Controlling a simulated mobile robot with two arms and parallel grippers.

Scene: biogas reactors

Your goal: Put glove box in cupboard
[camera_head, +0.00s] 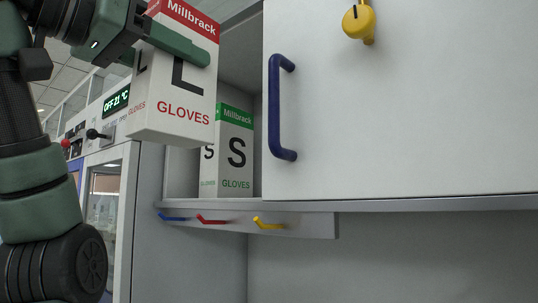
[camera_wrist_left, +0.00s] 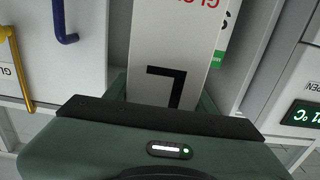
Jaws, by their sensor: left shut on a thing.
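The red-and-white glove box (camera_head: 172,112), marked L, is held upright by my left gripper (camera_head: 178,42), which is shut on it near its top. In the left wrist view the box (camera_wrist_left: 165,45) fills the middle, in front of the gripper. The cupboard (camera_head: 400,110) has a white door with a blue handle (camera_head: 280,108). Its left part is open, and a green-and-white glove box (camera_head: 234,155), marked S, stands inside. The L box is in front of the opening and hides part of it. My right gripper is in neither view.
Below the cupboard is a rail with blue, red and yellow hooks (camera_head: 268,224). A yellow lock (camera_head: 359,22) sits on the door. A machine with a display (camera_head: 116,101) stands at the left. The cupboard's door edge and bottom ledge border the opening.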

